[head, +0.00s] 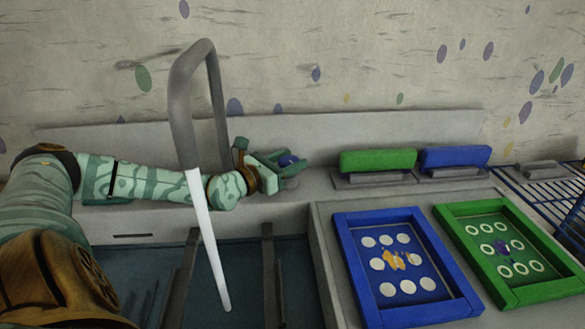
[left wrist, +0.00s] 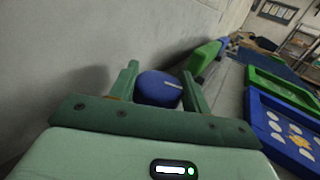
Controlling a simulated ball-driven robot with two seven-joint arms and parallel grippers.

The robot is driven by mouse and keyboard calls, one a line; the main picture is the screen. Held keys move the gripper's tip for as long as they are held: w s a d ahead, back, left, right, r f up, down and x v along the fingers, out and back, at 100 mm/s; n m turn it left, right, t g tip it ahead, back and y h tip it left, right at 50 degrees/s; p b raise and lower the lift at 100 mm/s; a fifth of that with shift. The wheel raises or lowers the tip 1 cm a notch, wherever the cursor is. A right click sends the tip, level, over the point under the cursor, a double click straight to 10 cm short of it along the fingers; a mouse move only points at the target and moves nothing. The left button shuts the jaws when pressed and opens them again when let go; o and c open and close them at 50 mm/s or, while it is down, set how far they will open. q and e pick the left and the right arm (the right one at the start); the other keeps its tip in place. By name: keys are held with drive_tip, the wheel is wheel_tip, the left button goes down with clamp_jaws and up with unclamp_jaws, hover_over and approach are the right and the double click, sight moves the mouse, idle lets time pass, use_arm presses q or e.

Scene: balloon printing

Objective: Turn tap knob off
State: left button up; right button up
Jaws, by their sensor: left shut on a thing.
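The tap is a tall grey bent pipe (head: 181,105) over the sink (head: 250,285). A white stream (head: 208,240) comes down from its spout into the sink. The tap knob (head: 289,160) is blue and rounded, on the ledge behind the sink, right of the pipe. My left gripper (head: 283,162) reaches past the pipe and is shut on the knob. In the left wrist view the blue knob (left wrist: 158,88) sits between the two green fingers, with a short white mark on its side. My right gripper is not in view.
A green-handled squeegee (head: 378,159) and a blue-handled one (head: 455,156) lie on the ledge to the right. A blue-framed screen (head: 344,260) and a green-framed screen (head: 505,300) lie on the counter. A wire rack (head: 545,190) is at far right. The wall is close behind.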

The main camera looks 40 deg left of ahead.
use_arm(q)
drive_tip(key=m+h+b, duration=0.1)
drive_tip(key=h+b, duration=0.1)
drive_tip(key=shift+f+m+g+h, duration=0.3)
drive_tip(key=shift+f+m, duration=0.05)
drive_tip(key=shift+m, duration=0.05)
drive_tip(key=shift+r+m+h+b, duration=0.2)
drive_tip(key=shift+m+h+b, duration=0.15)
drive_tip(key=shift+h, duration=0.25)
drive_tip(key=shift+r, duration=0.1)
drive_tip(key=o, duration=1)
drive_tip(key=shift+c, duration=0.2)
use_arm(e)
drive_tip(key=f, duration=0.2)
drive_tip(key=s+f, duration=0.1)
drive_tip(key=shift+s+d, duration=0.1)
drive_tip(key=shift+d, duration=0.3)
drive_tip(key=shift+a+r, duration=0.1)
